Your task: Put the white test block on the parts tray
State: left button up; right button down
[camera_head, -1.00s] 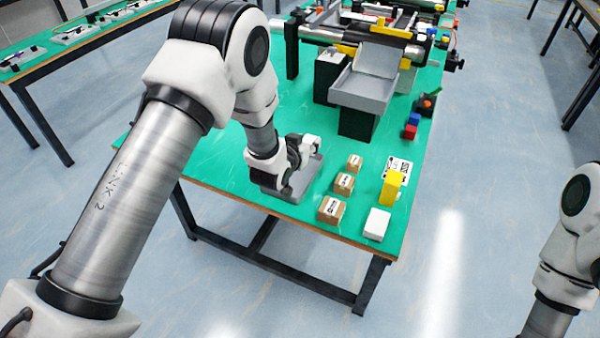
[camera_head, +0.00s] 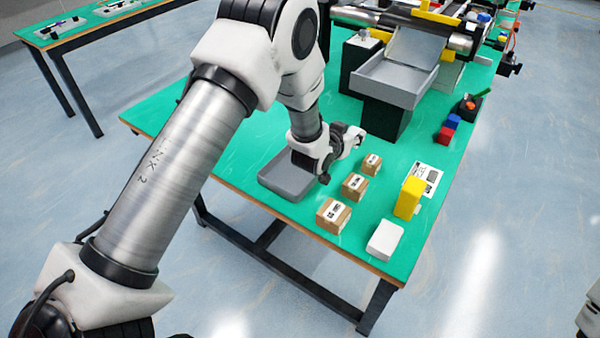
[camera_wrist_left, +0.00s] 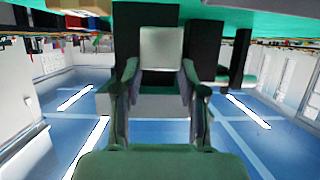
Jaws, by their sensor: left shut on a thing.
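My left gripper (camera_head: 354,138) is low over the green table, just behind and right of the flat grey parts tray (camera_head: 272,183). It also shows in the wrist view (camera_wrist_left: 161,75), its two fingers shut on a pale, square-faced block, which I take as the white test block (camera_wrist_left: 162,48). In the head view the held block is hard to tell from the pale gripper parts. My left wrist hides part of the tray. My right gripper is out of view.
Several cartons (camera_head: 333,216) stand right of the tray. A yellow block (camera_head: 409,198) and a white box (camera_head: 385,241) stand near the table's right front corner. A grey chute bin (camera_head: 394,80) on a dark stand is behind, with red and blue blocks (camera_head: 445,135) beside it.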

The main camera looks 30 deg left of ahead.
pick_arm(q)
jog(key=s+a+p, duration=0.1)
jog(key=s+a, duration=0.2)
jog(key=s+a+p, duration=0.1)
jog(key=s+a, duration=0.2)
jog(key=s, duration=0.1)
jog(key=s+a+p, duration=0.2)
jog(key=s+a, duration=0.1)
jog(key=s, duration=0.1)
jog(key=shift+s+a+f, duration=0.15)
jog(key=shift+a+f, duration=0.25)
jog(key=f, duration=0.3)
jog(key=shift+s+a+f, duration=0.1)
jog(key=shift+s+f, duration=0.15)
jog(key=shift+w+f, duration=0.1)
jog(key=shift+f, duration=0.2)
jog(key=o, duration=1)
jog(key=shift+o, duration=0.8)
